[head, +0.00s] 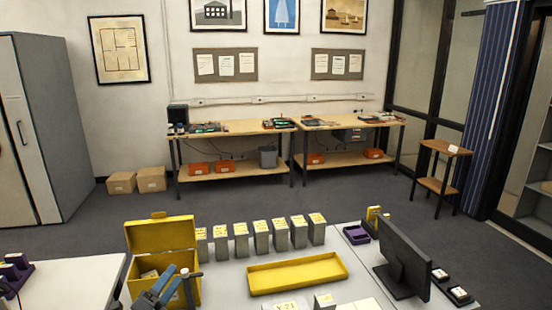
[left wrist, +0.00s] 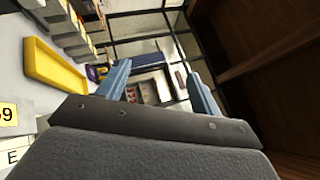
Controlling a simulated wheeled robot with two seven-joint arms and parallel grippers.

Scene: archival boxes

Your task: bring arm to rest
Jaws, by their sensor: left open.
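My left gripper (head: 170,284) is at the bottom left of the head view, in front of the open yellow box (head: 160,236), whose raised lid shows behind it. It hides part of the box's front; I cannot tell whether it touches the box. In the left wrist view the two blue fingers of the left gripper (left wrist: 160,72) stand wide apart with nothing between them. The wrist is tilted, so the room appears turned on its side. My right gripper is in neither view.
A row of several grey boxes stands behind a yellow tray (head: 298,274) on the table. A black monitor (head: 402,262) and a purple tray (head: 356,235) are at right. A white table (head: 75,278) stands at left. The floor beyond is mostly clear.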

